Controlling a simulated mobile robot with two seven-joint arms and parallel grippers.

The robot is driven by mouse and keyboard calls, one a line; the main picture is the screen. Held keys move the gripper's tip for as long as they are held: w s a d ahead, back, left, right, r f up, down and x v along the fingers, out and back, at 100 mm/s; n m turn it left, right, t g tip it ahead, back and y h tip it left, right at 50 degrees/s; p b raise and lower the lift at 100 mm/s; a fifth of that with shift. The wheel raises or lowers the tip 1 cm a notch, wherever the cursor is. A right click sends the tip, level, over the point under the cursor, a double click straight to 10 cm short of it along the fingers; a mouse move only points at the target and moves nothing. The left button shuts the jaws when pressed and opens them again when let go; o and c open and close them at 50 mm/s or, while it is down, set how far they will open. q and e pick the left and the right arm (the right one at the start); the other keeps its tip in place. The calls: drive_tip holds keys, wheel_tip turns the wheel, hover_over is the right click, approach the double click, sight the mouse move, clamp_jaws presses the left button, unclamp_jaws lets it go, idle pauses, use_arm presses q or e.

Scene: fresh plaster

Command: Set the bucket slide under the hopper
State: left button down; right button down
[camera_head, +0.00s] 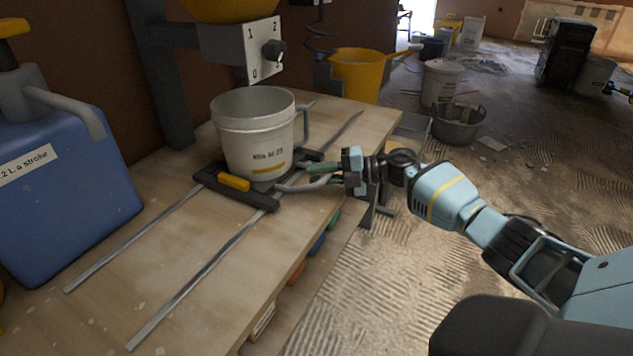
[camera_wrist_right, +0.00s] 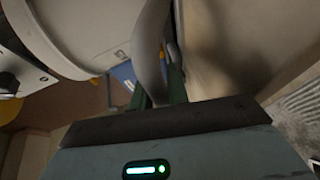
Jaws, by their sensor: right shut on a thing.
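The bucket slide (camera_head: 206,177) is a dark frame with a yellow latch, lying across two metal rails on the wooden bench. A white bucket (camera_head: 250,140) stands upright on it, its mouth open upward. The yellow hopper (camera_head: 230,8) is cut off at the top; its grey outlet box with a numbered dial (camera_head: 272,50) hangs over the bucket's back rim in the picture. My right gripper (camera_head: 318,169) is shut on the slide's grey handle (camera_head: 290,188), right of the bucket. The wrist view shows the grey bar (camera_wrist_right: 150,55) between green fingers (camera_wrist_right: 158,95). My left gripper is not in view.
A blue jug with a pump (camera_head: 60,185) stands at the bench's left. A yellow bucket (camera_head: 357,75) is behind the bench's far end. The rails (camera_head: 185,290) run bare toward the front. Buckets and a grey tub (camera_head: 458,125) stand on the rough floor.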

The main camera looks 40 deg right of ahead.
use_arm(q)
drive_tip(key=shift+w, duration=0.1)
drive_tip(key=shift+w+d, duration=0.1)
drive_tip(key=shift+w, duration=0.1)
use_arm(e)
drive_tip(key=c, duration=1.4)
unclamp_jaws()
drive_tip(key=shift+o, duration=0.2)
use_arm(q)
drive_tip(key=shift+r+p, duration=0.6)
use_arm(e)
drive_tip(key=v, duration=0.7)
drive_tip(key=shift+s+d, duration=0.25)
drive_tip(key=shift+s, duration=0.05)
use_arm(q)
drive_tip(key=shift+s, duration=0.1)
use_arm(e)
drive_tip(key=shift+r, duration=0.15)
